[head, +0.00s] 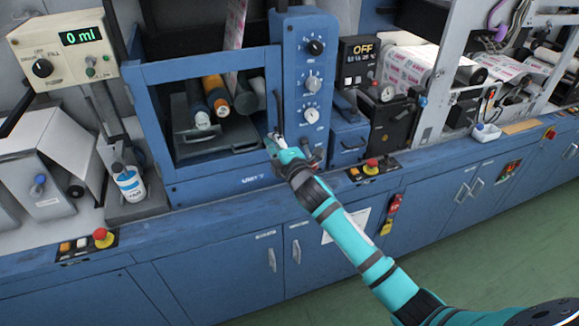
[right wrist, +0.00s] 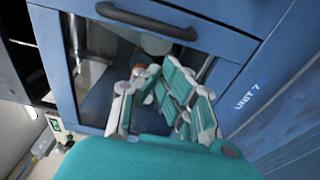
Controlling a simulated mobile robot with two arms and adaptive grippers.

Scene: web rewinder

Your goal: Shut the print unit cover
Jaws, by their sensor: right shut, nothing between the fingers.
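The print unit cover (head: 162,120) is a blue frame around a window, on the unit's front at centre left in the head view. Rollers show through it. A dark upright handle (head: 280,105) is at its right side. In the right wrist view the cover (right wrist: 243,18) looks turned, with its black handle (right wrist: 147,20) at the top. I cannot tell whether the cover is fully closed. My right gripper (head: 271,141) is shut and empty by the cover's lower right corner, below the handle. It also shows in the right wrist view (right wrist: 157,76). My left gripper is out of view.
A blue panel with dials (head: 312,75) stands right of the cover. A red stop button (head: 372,164) is on the ledge to the right. A blue-labelled bottle (head: 130,185) stands at left. Green floor (head: 490,240) is open in front of the cabinets.

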